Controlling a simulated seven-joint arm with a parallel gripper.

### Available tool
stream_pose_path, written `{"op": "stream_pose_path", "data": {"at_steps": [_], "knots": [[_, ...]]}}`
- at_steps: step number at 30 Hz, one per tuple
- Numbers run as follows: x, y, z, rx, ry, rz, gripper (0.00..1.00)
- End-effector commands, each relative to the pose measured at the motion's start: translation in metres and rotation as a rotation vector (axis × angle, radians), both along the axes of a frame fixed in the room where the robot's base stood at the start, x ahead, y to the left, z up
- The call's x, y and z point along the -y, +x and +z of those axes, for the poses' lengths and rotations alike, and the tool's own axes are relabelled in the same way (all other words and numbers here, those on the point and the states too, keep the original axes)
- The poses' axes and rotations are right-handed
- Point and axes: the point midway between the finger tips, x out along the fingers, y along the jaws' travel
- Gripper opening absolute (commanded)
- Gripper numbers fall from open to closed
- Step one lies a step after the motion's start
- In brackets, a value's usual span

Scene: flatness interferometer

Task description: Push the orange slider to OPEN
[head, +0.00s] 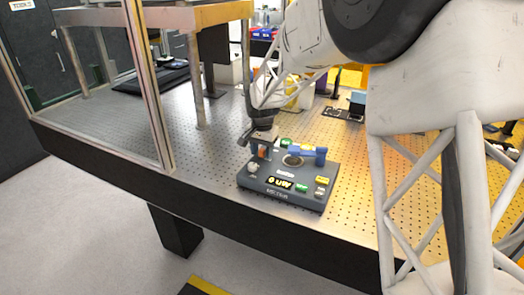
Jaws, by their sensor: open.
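A dark grey instrument box (248,183) sits near the front edge of the perforated table. Its top carries a lit display (280,183), a round dark opening (292,161), a blue cylindrical part (319,155), and green and yellow labels. A small orange patch, likely the orange slider (262,153), shows at the box's back left, right under my gripper (262,146). My gripper is open and points down there. The fingers partly hide the orange part, and I cannot tell whether they touch it. The slider's position and any OPEN marking are too small to read.
A framed enclosure with a metal post (195,85) stands on the table (215,160) at the left. Yellow and dark items stand behind my arm. Bare table lies left of the box and to its right. The front edge is close to the box.

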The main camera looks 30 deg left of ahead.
Motion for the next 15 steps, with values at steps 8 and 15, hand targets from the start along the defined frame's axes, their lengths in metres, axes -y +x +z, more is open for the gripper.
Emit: {"op": "stream_pose_path", "data": {"at_steps": [8,15], "knots": [[0.0000,0.0000,-0.0002,0.000,0.000,0.000,0.44],[-0.0001,0.0000,-0.0001,0.000,0.000,0.000,0.07]]}}
